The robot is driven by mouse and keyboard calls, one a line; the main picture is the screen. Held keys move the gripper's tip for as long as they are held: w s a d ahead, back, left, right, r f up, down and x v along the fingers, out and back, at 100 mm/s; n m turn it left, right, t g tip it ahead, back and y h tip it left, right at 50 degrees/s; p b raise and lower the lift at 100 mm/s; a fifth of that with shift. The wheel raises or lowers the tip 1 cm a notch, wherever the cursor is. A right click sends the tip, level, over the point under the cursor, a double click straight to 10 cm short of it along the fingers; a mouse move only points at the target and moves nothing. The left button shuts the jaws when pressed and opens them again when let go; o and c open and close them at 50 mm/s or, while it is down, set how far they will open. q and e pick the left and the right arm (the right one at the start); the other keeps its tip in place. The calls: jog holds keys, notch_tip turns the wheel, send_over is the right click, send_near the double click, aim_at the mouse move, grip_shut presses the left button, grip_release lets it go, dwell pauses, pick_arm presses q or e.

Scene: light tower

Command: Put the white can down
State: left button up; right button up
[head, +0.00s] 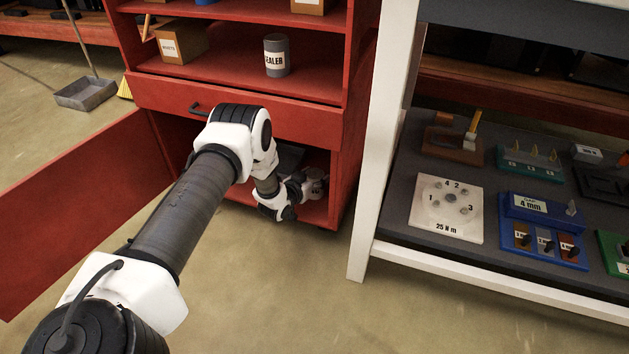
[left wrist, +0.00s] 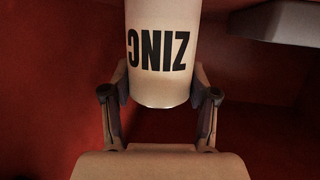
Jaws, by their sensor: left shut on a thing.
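The white can (left wrist: 158,50) is labelled ZINC, and its lettering is upside down in the left wrist view. My left gripper (left wrist: 159,92) is shut on it, with one finger on each side. In the head view my left gripper (head: 300,190) reaches into the open lower compartment of the red cabinet (head: 232,92). The can (head: 317,183) shows there only in part, near the compartment's right side. I cannot tell whether its base touches the compartment floor. My right gripper is not in view.
The red door (head: 85,205) stands open at left. A drawer with a dark handle (head: 203,108) is above the compartment. A grey sealer can (head: 276,56) and a box (head: 181,43) stand on the shelf above. A white-framed bench (head: 385,150) with tool trays is at right.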

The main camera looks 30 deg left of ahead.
pick_arm(q)
jog(key=o, duration=1.6)
jog(key=shift+f, duration=0.1)
jog(key=shift+c, duration=0.2)
jog(key=shift+r, duration=0.2)
jog(key=a+p+v, duration=0.1)
jog(key=p+v, duration=0.6)
jog(key=v, duration=0.5)
jog(key=s+d+f+g+h, duration=0.1)
jog(key=s+d+f+g, duration=0.25)
jog(key=s+d, duration=0.4)
jog(key=s+d+f+g+h, duration=0.1)
jog(key=s+d+f+g, duration=0.1)
jog(key=s+d+g, duration=0.45)
jog(key=s+d+r+g, duration=0.1)
jog(key=s+d+g, duration=0.1)
jog(key=s, duration=0.7)
jog(key=s+d+r+g+y, duration=0.1)
jog(key=s+d+r+g, duration=0.1)
jog(key=s, duration=0.7)
jog(key=shift+s+d+r+g, duration=0.2)
jog(key=shift+d+g, duration=0.1)
jog(key=shift+d, duration=0.25)
